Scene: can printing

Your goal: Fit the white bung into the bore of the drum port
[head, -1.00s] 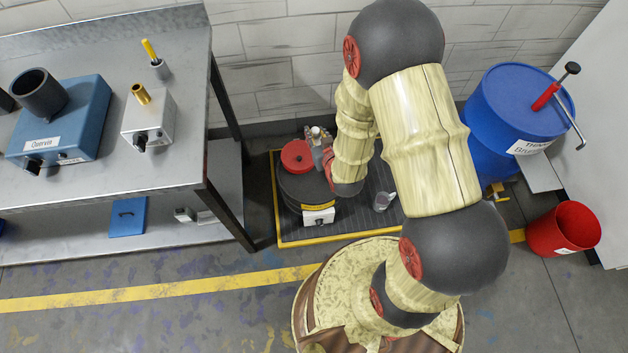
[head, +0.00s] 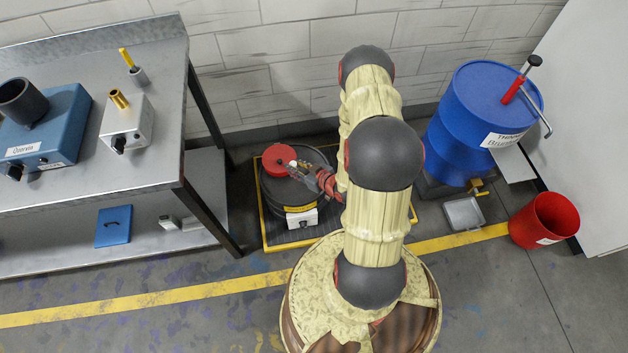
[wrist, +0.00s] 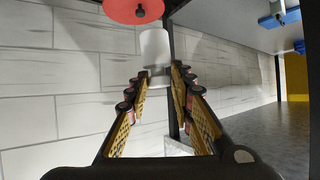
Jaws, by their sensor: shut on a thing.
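The white bung (wrist: 154,52) is held between the fingertips of my gripper (wrist: 160,78) in the wrist view. Its far end sticks out beyond the fingers. In the head view my gripper (head: 297,171) is over the top of a dark drum (head: 272,194), close to a red disc (head: 279,160). The bung shows there only as a small pale spot (head: 293,163). The red disc (wrist: 133,10) with a dark knob is beyond the bung in the wrist view. I cannot make out the port's bore, and cannot tell whether the bung touches the drum.
The drum stands on a yellow-edged platform (head: 264,236) by the wall. A steel bench (head: 60,70) is at the left. A blue drum (head: 485,110), a grey tray (head: 464,213) and a red bucket (head: 544,222) are at the right. The floor in front is open.

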